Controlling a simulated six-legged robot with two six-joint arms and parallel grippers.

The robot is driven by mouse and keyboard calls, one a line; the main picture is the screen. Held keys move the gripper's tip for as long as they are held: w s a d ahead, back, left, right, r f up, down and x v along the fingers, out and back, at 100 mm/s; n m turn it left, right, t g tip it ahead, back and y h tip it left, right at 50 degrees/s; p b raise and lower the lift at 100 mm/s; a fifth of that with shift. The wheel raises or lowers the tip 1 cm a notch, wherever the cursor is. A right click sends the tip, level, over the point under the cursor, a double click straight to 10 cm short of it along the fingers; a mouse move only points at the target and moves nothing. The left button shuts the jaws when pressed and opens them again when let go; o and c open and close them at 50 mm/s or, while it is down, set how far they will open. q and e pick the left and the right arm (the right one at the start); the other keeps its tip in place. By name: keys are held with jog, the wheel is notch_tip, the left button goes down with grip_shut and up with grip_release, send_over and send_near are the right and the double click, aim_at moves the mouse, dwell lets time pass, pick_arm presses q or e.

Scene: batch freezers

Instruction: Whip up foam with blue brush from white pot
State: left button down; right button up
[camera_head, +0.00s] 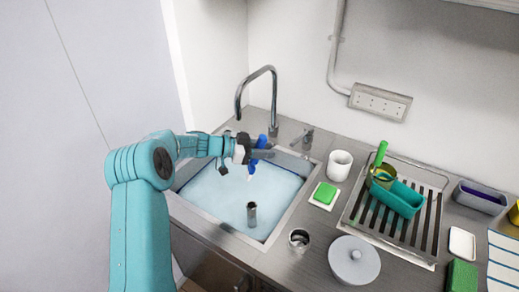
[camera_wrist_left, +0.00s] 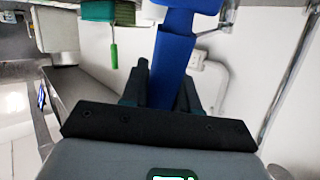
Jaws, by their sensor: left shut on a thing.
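A blue brush (camera_head: 252,165) is held close to upright above the sink, its handle top at the faucet side and its pale lower end pointing down. My left gripper (camera_head: 262,151) is shut on its handle. The blue handle (camera_wrist_left: 172,65) also fills the middle of the left wrist view, between the dark fingers (camera_wrist_left: 160,88). White-blue foam (camera_head: 225,200) fills the sink (camera_head: 275,232). I cannot tell whether the brush tip touches it. A white pot (camera_head: 340,166) stands on the counter right of the sink; its inside looks empty. My right gripper is not in view.
The faucet (camera_head: 272,95) arches behind my gripper, with a tap (camera_head: 306,138) beside it. A grey pipe (camera_head: 252,214) stands up in the foam. A green sponge (camera_head: 325,193), a metal cup (camera_head: 299,239), a lidded grey pot (camera_head: 354,260) and a dish rack (camera_head: 437,207) crowd the right counter.

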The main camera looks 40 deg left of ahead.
pick_arm(q)
notch_tip(320, 180, down, 16)
jog(key=s+a+b, duration=0.1)
jog(key=b, duration=0.8)
jog(key=shift+a, duration=0.2)
dwell(0.4)
jog(key=shift+r, duration=0.1)
